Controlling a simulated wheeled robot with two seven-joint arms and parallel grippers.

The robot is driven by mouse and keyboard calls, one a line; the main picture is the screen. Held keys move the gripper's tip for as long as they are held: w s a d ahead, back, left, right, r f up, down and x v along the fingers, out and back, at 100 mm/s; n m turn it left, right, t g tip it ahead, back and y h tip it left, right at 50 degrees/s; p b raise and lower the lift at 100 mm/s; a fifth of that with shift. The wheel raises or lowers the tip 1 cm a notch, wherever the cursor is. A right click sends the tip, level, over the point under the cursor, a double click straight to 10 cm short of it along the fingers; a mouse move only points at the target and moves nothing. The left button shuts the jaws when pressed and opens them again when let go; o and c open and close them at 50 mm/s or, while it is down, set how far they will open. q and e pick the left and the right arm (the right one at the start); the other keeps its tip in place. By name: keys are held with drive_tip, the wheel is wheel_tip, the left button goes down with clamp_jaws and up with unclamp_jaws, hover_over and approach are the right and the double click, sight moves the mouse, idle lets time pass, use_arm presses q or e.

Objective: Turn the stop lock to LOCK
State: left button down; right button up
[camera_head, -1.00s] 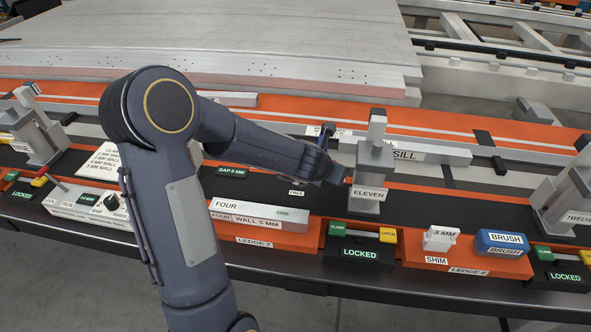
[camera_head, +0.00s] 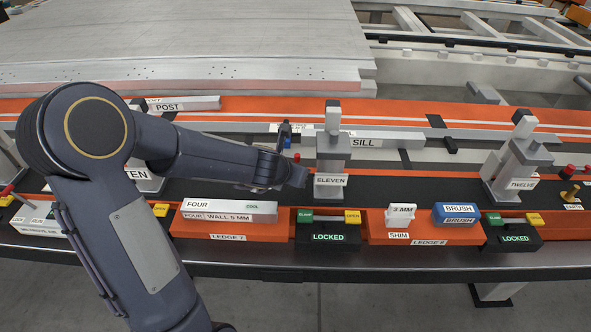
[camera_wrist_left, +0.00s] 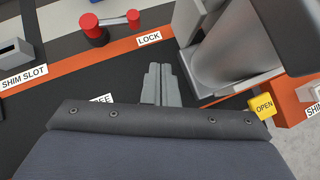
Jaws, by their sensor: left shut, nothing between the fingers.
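The stop lock (camera_wrist_left: 95,32) shows in the left wrist view as a red knob with a short grey bar ending in a smaller red knob (camera_wrist_left: 133,18). The bar lies toward the LOCK label (camera_wrist_left: 149,39); a second label, partly hidden by my wrist, shows only "EE". My left gripper (camera_wrist_left: 160,72) is shut and empty. Its fingertips are beside the LOCK label and apart from the red knobs. In the head view my left gripper (camera_head: 294,177) is just left of the ELEVEN tower (camera_head: 332,160). My arm hides much of the area there. My right gripper is out of view.
The grey tower (camera_wrist_left: 232,50) stands close right of my fingers in the wrist view, with a yellow OPEN tab (camera_wrist_left: 262,106) below it. A shim slot block (camera_wrist_left: 15,52) is at left. The LOCKED clamp (camera_head: 328,237) and an orange ledge (camera_head: 235,228) are at the front.

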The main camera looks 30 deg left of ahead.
use_arm(q)
drive_tip(key=s+d+r+p, duration=0.1)
drive_tip(key=s+r+p, duration=0.1)
drive_tip(key=s+r, duration=0.2)
drive_tip(key=shift+d+r, duration=0.2)
drive_tip(key=shift+d, duration=0.2)
drive_tip(key=shift+r, duration=0.1)
